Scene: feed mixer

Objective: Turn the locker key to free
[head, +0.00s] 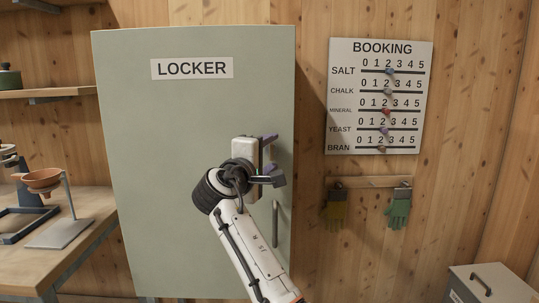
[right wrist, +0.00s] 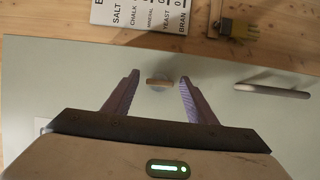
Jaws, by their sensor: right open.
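The locker (head: 150,190) is a tall pale green cabinet with a LOCKER sign (head: 192,69). In the right wrist view the key (right wrist: 159,82) is a small brownish bar on a round pale lock face, lying parallel to the long door handle (right wrist: 272,91). My right gripper (head: 270,153) is at the right part of the door, above the handle (head: 275,223). Its purple fingers are open, one on each side of the key, with clear gaps and no visible contact (right wrist: 159,76). In the head view the gripper and wrist hide the key. My left gripper is out of view.
A BOOKING board (head: 340,115) with sliders hangs on the wooden wall to the right. Gloves (head: 398,208) hang below it. A workbench (head: 85,232) with a funnel stand (head: 42,180) is at left. A grey bin (head: 490,287) stands at lower right.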

